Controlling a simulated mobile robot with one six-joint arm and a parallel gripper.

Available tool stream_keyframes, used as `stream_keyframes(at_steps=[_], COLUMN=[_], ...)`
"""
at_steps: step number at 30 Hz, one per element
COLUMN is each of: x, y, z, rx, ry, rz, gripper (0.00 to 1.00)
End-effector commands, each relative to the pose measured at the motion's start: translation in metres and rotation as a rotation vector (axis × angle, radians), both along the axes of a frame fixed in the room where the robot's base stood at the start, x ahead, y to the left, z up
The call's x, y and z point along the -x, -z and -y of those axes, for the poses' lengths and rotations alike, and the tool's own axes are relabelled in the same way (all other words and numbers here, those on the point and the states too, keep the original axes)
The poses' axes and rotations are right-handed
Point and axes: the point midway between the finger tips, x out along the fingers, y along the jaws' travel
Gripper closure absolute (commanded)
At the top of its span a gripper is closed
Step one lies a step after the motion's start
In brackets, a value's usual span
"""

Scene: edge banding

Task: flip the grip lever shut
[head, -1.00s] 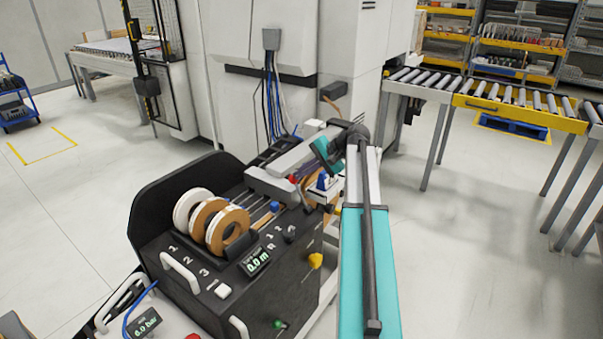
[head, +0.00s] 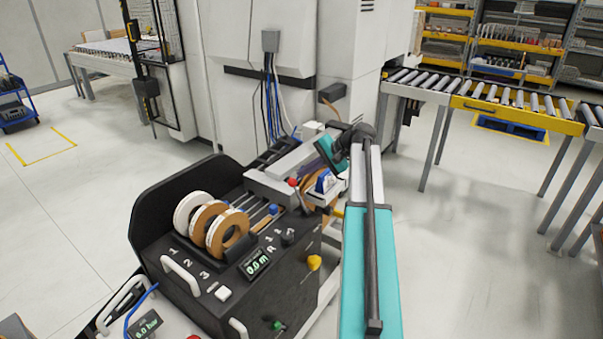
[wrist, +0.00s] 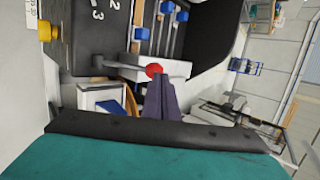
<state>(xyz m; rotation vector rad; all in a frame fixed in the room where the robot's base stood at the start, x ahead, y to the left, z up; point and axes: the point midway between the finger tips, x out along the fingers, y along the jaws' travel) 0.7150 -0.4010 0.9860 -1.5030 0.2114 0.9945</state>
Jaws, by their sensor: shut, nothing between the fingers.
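The grip lever (wrist: 124,66) shows in the wrist view as a grey rod with a red ball knob (wrist: 154,70) at its end, lying across the front of a pale block. The red knob also shows in the head view (head: 293,182), beside the grey beam on the black edge-banding unit (head: 285,265). My gripper (wrist: 160,80) is shut and empty. Its dark fingertips are right at the red knob in the wrist view; I cannot tell whether they touch it.
Tape rolls (head: 229,231) stand on the unit, left of the lever. Blue knobs (wrist: 167,7) sit on rods near the lever, and a yellow knob (head: 314,263) is on the front face. A white machine cabinet (head: 240,110) stands behind.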

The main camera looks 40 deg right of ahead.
Motion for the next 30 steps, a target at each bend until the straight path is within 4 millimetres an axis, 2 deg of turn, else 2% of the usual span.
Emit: stream_keyframes(at_steps=[1, 5, 21, 30], x=[0.003, 0.011, 0.051, 0.058], y=[-0.008, -0.015, -0.07, -0.082], z=[0.002, 0.01, 0.036, 0.04], rx=[0.0, 0.002, 0.001, -0.001], ry=[0.0, 0.002, -0.003, -0.005], rz=[0.0, 0.002, 0.001, 0.0], gripper=[1.0, 1.0, 1.0, 1.0])
